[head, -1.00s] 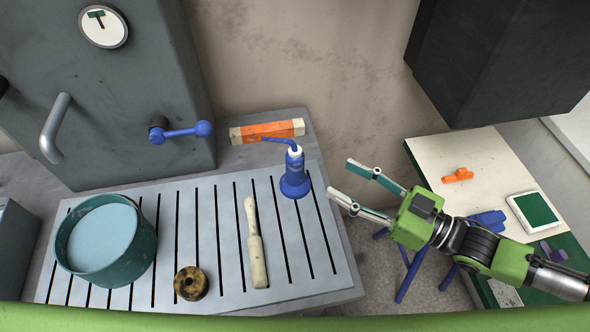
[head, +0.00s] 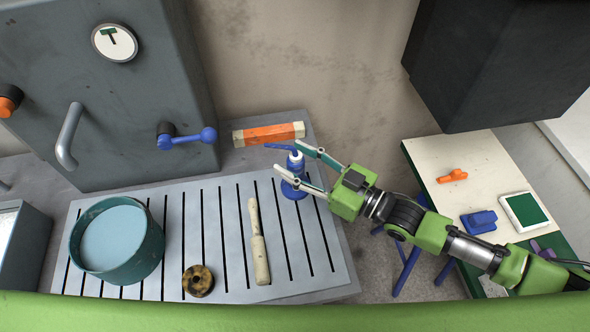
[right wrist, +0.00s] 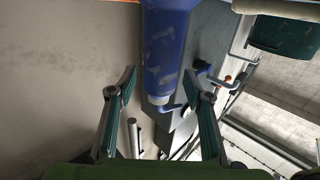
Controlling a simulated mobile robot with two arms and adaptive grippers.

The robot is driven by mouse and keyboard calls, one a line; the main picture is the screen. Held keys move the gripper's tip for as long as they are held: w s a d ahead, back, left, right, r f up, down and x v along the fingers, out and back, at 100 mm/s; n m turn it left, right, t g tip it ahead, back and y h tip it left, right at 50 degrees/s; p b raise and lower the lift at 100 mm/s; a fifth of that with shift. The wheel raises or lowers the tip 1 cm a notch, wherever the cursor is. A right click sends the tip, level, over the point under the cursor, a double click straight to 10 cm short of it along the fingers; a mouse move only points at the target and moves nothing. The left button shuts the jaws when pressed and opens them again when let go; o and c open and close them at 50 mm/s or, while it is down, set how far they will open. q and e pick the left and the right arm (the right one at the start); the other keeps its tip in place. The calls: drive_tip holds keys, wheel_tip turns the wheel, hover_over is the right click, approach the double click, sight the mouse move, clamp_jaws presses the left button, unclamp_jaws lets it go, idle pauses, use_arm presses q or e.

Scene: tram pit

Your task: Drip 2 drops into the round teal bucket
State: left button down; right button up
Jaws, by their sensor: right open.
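The round teal bucket (head: 150,262), with pale blue contents, stands at the left end of the slatted grey bench. A blue squeeze bottle (head: 291,188) with a white neck and bent blue spout stands upright toward the bench's right end. My right gripper (head: 287,156) is open, its two fingers on either side of the bottle's upper part. They partly hide the bottle. In the right wrist view the blue bottle (right wrist: 168,45) shows between the open fingers, with a gap on each side. The bucket shows there at the upper right (right wrist: 284,32). My left gripper is not in view.
A wooden-handled tool (head: 259,250) and a dark yellow ring (head: 198,281) lie between bucket and bottle. An orange-and-cream block (head: 269,134) lies behind the bottle. A grey cabinet with a blue lever (head: 188,137) stands at the back left. A side table (head: 480,155) is at right.

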drive_tip(key=shift+w+a, duration=0.1)
clamp_jaws()
drive_tip(key=shift+r, duration=0.15)
